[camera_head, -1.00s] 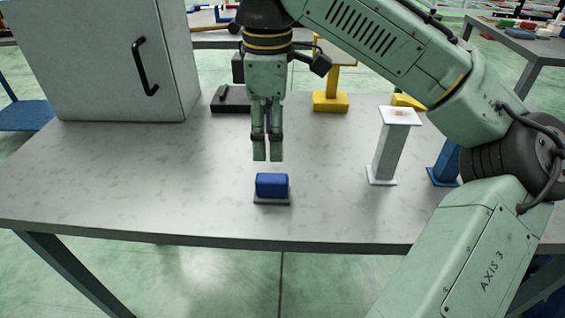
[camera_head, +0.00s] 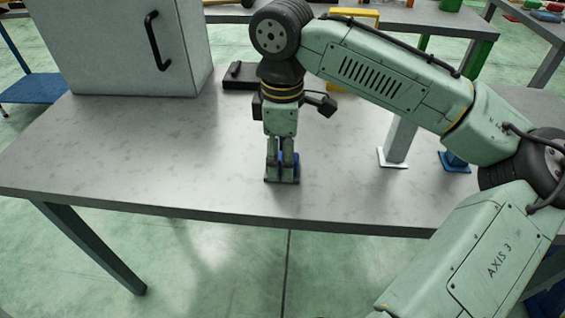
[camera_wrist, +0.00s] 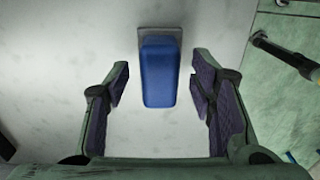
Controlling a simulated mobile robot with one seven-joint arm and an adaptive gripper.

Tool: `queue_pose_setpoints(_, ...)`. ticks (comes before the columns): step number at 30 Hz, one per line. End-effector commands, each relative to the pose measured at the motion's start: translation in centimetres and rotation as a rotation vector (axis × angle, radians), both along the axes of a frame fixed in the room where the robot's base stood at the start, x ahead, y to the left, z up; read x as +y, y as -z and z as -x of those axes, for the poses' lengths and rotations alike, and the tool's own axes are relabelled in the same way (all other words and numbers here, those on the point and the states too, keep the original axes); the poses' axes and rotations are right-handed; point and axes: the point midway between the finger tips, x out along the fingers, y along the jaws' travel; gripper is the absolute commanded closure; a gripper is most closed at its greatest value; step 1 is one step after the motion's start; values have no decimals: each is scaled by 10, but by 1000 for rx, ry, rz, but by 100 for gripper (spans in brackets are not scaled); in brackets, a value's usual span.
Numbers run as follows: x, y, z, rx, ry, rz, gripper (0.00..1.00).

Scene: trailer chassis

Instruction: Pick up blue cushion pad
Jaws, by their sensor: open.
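The blue cushion pad (camera_wrist: 159,72) is a small blue rounded block on a thin dark base on the grey table. In the wrist view it lies between the two spread fingers of my gripper (camera_wrist: 160,85), with a gap on each side. In the head view my gripper (camera_head: 282,178) is lowered over the pad, pointing down. Its fingers hide most of the pad there, and only slivers of blue (camera_head: 296,160) show around them. My gripper is open and holds nothing.
A grey cabinet (camera_head: 115,45) with a black handle stands at the table's back left. A white pedestal (camera_head: 397,145) and a blue stand (camera_head: 455,160) are to the right. A dark block (camera_head: 243,78) lies behind. The table's (camera_head: 130,160) left front is clear.

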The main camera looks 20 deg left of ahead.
Motion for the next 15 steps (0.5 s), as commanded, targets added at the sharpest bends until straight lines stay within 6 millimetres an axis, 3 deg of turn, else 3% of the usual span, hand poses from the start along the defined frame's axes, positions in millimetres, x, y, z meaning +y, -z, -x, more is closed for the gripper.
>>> queue_pose_setpoints(6, 0, 1, 0, 0, 0, -1, 50)
queue_pose_setpoints(15, 0, 1, 0, 0, -1, 0, 70)
